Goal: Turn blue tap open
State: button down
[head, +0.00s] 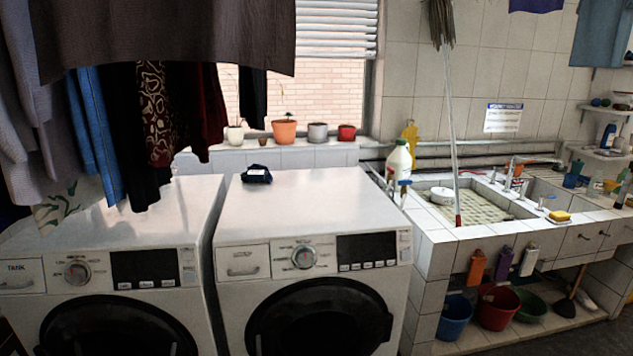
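The tiled sink (431,196) stands at the right in the head view. A chrome faucet (511,172) rises behind the basins, with a reddish part near its top. A small blue-topped fitting (404,184) stands at the sink's left corner, in front of a white bottle. Another small bluish piece (541,203) sits on the sink's right side. These are too small to tell which is the blue tap, or whether it is open. My gripper is not in view.
Two white washing machines (318,204) fill the left and middle. Clothes hang at upper left. A yellow sponge (559,216) lies on the ledge. Buckets (498,307) sit under the sink.

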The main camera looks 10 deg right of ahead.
aim_at(402, 183)
jog(key=i+l+z, duration=0.1)
jog(key=i+l, duration=1.75)
jog(key=i, duration=0.1)
